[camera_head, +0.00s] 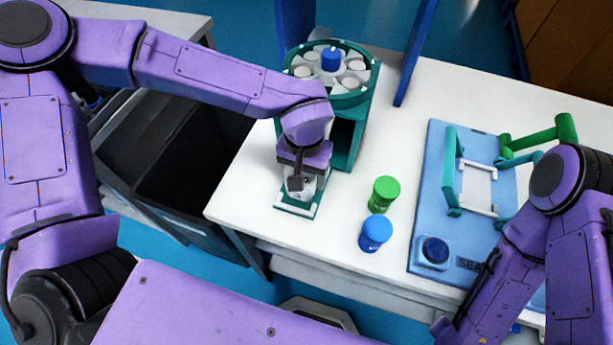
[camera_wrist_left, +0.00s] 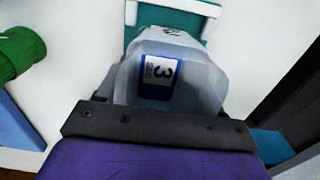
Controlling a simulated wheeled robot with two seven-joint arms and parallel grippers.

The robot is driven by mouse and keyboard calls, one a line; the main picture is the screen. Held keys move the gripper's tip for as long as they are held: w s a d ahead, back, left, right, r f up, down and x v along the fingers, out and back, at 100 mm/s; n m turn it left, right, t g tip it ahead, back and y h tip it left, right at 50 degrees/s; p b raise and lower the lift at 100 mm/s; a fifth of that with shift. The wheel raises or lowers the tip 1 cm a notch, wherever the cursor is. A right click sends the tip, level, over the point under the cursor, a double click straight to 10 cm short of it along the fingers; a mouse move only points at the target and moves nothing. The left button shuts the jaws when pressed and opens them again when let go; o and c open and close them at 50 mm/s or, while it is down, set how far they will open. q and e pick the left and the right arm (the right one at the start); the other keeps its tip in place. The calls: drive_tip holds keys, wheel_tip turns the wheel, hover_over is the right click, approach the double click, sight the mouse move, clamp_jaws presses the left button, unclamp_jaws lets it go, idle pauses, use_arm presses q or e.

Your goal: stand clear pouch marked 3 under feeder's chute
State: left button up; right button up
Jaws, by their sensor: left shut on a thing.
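The clear pouch (camera_wrist_left: 200,85) with a blue-and-white label marked 3 fills the middle of the left wrist view. In the head view the pouch (camera_head: 308,187) shows small and pale at the front of the feeder. My left gripper (camera_head: 296,181) is shut on the pouch, above the feeder's low teal-and-white platform (camera_head: 297,209). I cannot tell whether the pouch's bottom touches the platform. The feeder (camera_head: 347,150) is teal with a round carousel of pale cups on top. My left wrist hides its chute. My right arm enters at the lower right, its gripper out of view.
A blue sealing station (camera_head: 430,190) with a green handle lies farther right. A black bin (camera_head: 190,165) is left of the white table (camera_head: 245,195). Blue posts rise behind the feeder.

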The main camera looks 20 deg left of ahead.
use_arm(q)
drive_tip(key=shift+s+a, duration=0.1)
drive_tip(key=shift+s, duration=0.55)
drive_tip(key=shift+w, duration=0.2)
drive_tip(key=o, duration=1.2)
drive_tip(key=shift+w+f, duration=0.1)
use_arm(e)
drive_tip(key=shift+s, duration=0.25)
use_arm(q)
wheel_tip(320, 180, up, 11)
drive_tip(key=shift+r+p, duration=0.15)
drive_tip(key=shift+p, duration=0.65)
drive_tip(key=shift+r, duration=0.45)
use_arm(e)
drive_tip(key=shift+r, duration=0.65)
